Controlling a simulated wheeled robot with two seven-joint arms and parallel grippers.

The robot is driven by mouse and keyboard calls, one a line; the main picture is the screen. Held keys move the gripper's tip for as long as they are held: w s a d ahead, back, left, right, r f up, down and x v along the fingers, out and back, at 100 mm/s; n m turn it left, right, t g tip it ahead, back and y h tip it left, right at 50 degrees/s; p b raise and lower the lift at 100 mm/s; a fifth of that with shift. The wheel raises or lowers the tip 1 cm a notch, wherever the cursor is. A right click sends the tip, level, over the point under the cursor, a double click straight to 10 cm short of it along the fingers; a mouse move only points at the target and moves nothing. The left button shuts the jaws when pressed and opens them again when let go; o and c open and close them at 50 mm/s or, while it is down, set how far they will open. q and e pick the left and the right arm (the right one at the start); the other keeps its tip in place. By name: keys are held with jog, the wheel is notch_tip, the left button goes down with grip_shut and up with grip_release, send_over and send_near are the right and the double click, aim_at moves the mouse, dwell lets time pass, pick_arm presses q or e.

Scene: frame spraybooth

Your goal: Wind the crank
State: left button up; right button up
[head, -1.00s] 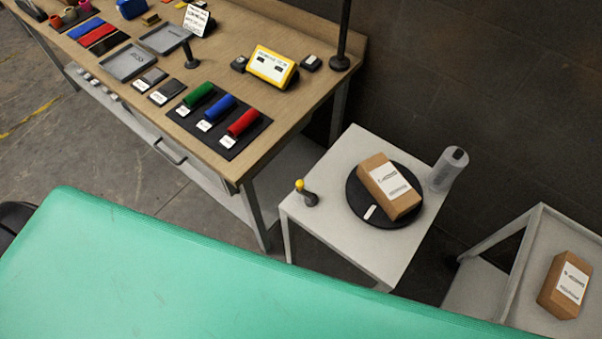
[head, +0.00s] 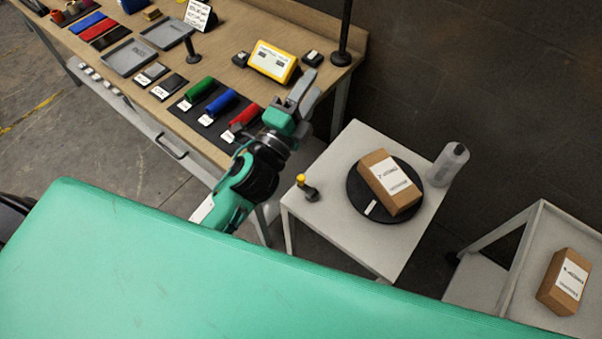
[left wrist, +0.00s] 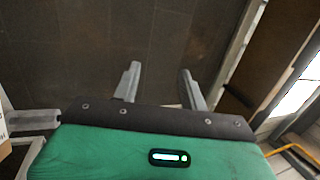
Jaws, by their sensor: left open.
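The crank (head: 307,188) is a small dark handle with a yellow knob at the left side of a white table (head: 330,238). On the same table a round black turntable (head: 376,218) carries a brown box (head: 391,182) with a white label. My left gripper (head: 301,92) is raised up and to the left of the crank, in front of the workbench's right end. It is apart from the crank, and its jaws are open and empty. In the left wrist view the two fingers (left wrist: 158,82) stand apart against a dark wall. My right gripper does not show.
A grey cylinder (head: 447,164) stands at the table's back right corner. The wooden workbench (head: 225,60) with coloured rolls, trays and a yellow device (head: 273,62) is at the left. A cart (head: 533,232) with another box (head: 564,281) is at the right.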

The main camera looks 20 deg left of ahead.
pick_arm(q)
jog(key=s+d+r+m+g+h, duration=0.2)
jog(key=d+r+m+h, duration=0.4)
jog(key=m+h, duration=0.4)
jog(key=s+d+f+m+g+h, duration=0.1)
jog(key=s+d+m+g+h, duration=0.15)
jog(key=d+m+g, duration=0.5)
jog(key=s+d+f+m+g+h, duration=0.1)
jog(key=d+f+m+g+h, duration=0.3)
jog(key=m, duration=0.7)
jog(key=m+g+y, duration=0.7)
jog(key=m+y, duration=1.1)
jog(key=y, duration=0.4)
send_near(301, 177)
notch_tip(301, 177, down, 9)
jog(key=p, duration=0.4)
jog(key=shift+w+a+r, duration=0.1)
jog(key=shift+r, duration=0.05)
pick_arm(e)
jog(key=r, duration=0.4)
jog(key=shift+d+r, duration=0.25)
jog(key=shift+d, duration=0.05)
pick_arm(q)
jog(key=shift+c, duration=0.4)
